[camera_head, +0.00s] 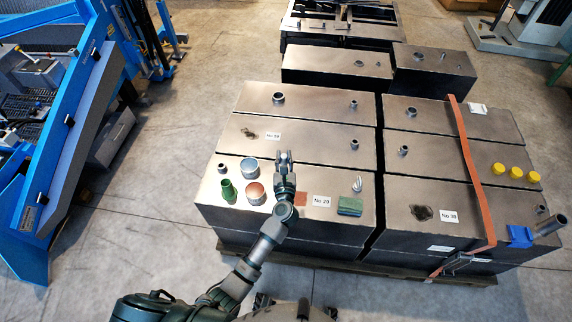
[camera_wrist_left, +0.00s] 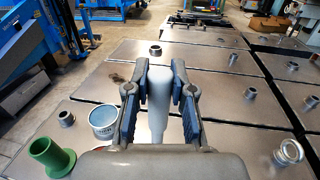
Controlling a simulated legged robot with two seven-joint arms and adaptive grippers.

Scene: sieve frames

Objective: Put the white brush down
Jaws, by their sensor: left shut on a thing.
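My left gripper (camera_head: 284,160) reaches over the middle of the metal boxes (camera_head: 284,133). In the left wrist view my left gripper (camera_wrist_left: 158,95) is shut on the white brush (camera_wrist_left: 158,88), which shows as a pale, roughly upright handle between the fingers. Its lower end is hidden behind the gripper body, so I cannot tell whether it touches the box top. In the head view the brush is too small to make out clearly. My right gripper is not in view.
A blue-topped tin (camera_head: 249,167), a copper-topped tin (camera_head: 255,191) and a green flared cup (camera_head: 228,191) stand left of the gripper. A green pad (camera_head: 350,206) and a metal ring (camera_head: 357,184) lie to the right. Short pipe stubs (camera_head: 278,97) rise from the box tops.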

